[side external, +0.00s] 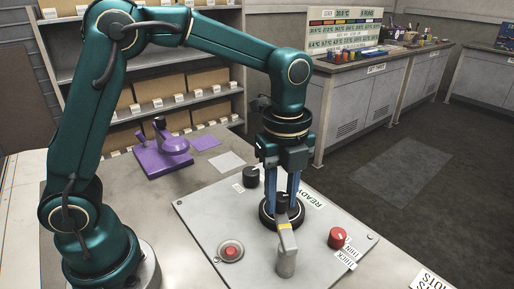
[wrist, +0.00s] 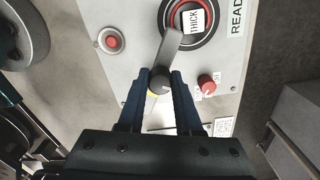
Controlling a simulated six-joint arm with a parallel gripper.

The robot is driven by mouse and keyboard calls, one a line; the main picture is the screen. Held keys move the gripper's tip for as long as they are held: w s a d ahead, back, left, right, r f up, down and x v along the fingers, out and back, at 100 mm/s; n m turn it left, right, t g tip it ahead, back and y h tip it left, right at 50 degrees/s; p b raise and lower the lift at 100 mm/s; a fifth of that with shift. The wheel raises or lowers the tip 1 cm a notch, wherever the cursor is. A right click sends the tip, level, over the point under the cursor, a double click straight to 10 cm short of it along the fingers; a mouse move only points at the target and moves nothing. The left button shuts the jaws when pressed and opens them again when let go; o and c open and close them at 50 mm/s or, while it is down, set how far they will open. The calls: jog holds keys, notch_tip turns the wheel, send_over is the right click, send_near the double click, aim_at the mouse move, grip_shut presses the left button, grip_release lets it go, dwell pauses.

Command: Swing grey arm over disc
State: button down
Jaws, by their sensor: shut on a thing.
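The grey arm (side external: 287,244) stands on a round post on the grey panel, with a yellow band along it. In the wrist view the arm (wrist: 170,47) reaches upward, and its far end overlaps the lower left edge of the disc. The dark round disc (side external: 267,215) lies behind the post in the side view; in the wrist view the disc (wrist: 209,25) bears a white "THICK" card. My gripper (side external: 282,198) is shut on the arm's black knob (wrist: 160,80), above the disc in the side view. The fingers hide part of the disc and arm.
The panel (side external: 205,215) also carries a red button (side external: 231,251), a red knob (side external: 337,237), a black knob (side external: 251,177) and a "READY" label (side external: 312,197). A purple fixture (side external: 163,153) stands behind on the table. Shelves with boxes are farther back.

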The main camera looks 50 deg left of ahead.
jog(key=shift+w+d+m, duration=0.35)
jog(key=shift+w+m, duration=0.15)
jog(key=shift+m, duration=0.5)
jog(key=shift+r, duration=0.1)
jog(key=c, duration=0.6)
grip_release()
jog(key=shift+r, duration=2.5)
